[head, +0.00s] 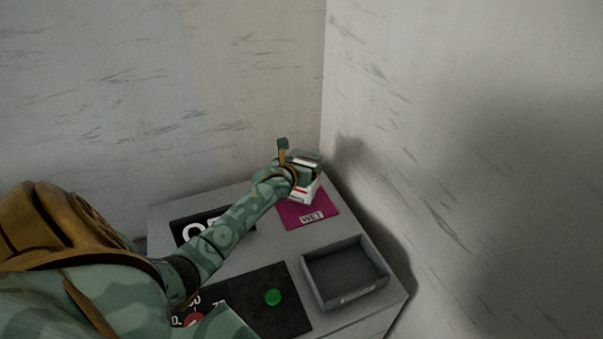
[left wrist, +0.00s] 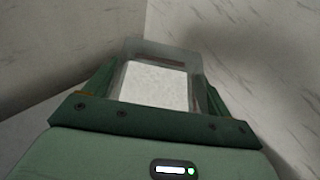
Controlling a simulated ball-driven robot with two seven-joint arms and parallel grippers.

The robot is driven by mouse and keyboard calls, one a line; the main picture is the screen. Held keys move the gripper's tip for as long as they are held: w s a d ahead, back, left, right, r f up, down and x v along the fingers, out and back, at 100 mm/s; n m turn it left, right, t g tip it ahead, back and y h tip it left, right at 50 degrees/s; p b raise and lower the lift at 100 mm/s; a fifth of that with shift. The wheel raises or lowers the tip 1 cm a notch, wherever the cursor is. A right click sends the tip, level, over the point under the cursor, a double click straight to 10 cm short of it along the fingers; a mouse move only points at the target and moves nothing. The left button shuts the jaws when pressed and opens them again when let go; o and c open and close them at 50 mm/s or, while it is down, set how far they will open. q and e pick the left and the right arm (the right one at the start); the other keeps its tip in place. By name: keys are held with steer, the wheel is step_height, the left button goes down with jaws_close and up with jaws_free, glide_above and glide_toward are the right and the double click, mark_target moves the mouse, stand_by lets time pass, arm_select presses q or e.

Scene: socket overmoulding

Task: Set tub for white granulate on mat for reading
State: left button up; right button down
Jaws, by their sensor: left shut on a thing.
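The tub for white granulate (head: 304,192) is a small white box with a red-marked label. My left gripper (head: 304,170) is shut on it at the far corner of the table, over or on the magenta mat marked WET (head: 311,217). I cannot tell whether the tub's base touches that mat. In the left wrist view the tub's clear rim and white contents (left wrist: 154,84) show between the jaws of my left gripper (left wrist: 155,75). A black mat with large white letters (head: 187,220) lies left of the arm, partly hidden, so its word is unreadable. My right gripper is not in view.
A grey open tray (head: 313,287), empty, stands at the front right of the table. Walls stand close behind and to the right.

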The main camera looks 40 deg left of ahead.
arm_select(q)
step_height(320, 180, down, 2)
steer(key=shift+f, duration=0.25)
steer(key=shift+f, duration=0.1)
steer(key=o, duration=1.7)
steer(key=shift+s, duration=0.1)
steer(key=shift+s, duration=0.2)
steer(key=p+v, duration=0.1)
steer(key=v, duration=1)
steer(key=shift+s+d+r, duration=0.2)
steer(key=shift+r, duration=0.1)
